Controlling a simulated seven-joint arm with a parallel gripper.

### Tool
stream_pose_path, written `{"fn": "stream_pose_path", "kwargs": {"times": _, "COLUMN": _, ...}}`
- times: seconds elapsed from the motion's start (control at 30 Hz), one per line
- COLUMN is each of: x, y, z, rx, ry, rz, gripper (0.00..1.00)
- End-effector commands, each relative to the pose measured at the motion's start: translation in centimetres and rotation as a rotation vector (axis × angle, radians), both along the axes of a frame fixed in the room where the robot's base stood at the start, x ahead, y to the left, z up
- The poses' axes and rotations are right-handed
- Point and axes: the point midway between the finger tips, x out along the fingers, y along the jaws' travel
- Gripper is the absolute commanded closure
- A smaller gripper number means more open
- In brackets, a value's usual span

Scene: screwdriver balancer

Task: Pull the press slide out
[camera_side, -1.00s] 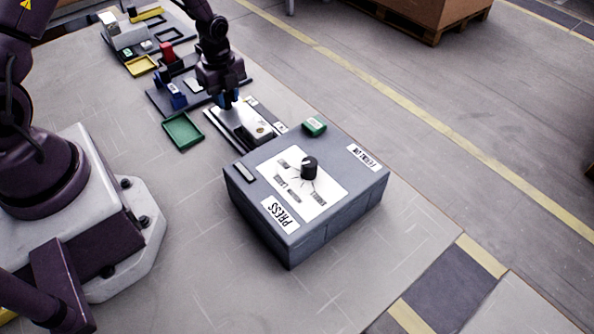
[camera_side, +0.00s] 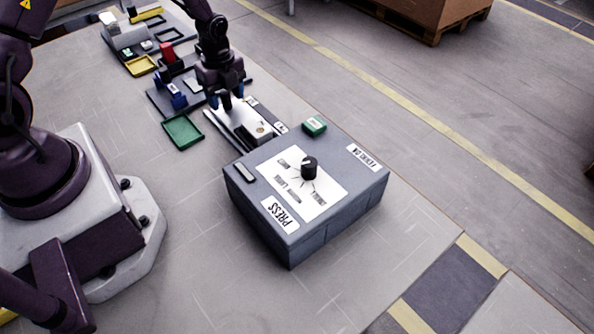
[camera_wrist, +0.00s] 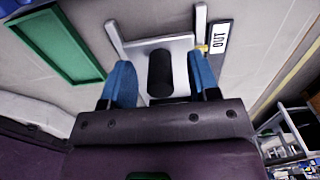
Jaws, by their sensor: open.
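The press (camera_side: 262,222) is a grey box with a black knob (camera_side: 309,167) on its top. The light metal press slide (camera_side: 240,121) extends from its back left side, between rails. In the wrist view the slide plate (camera_wrist: 183,62) carries an upright black handle (camera_wrist: 160,75). My gripper (camera_side: 232,102) is over the outer end of the slide. Its blue fingers are open, one on each side of the handle in the wrist view (camera_wrist: 160,62), with visible gaps. How deep the fingers reach around the handle is not clear.
An "OUT" label (camera_wrist: 219,38) lies beside the rail. Trays with coloured parts (camera_side: 170,90) stand farther back. The table in front of the press is clear.

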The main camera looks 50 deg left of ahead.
Motion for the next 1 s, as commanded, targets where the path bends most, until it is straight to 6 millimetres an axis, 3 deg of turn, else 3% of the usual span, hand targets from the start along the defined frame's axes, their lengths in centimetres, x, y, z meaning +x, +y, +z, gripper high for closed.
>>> {"fn": "stream_pose_path", "kwargs": {"times": 0.6, "x": 0.0, "y": 0.0, "z": 6.0, "rx": 0.000, "ry": -0.003, "rz": 0.001, "gripper": 0.45}}
{"fn": "stream_pose_path", "kwargs": {"times": 1.0, "x": 0.0, "y": 0.0, "z": 6.9, "rx": 0.000, "ry": 0.000, "rz": 0.000, "gripper": 0.45}}
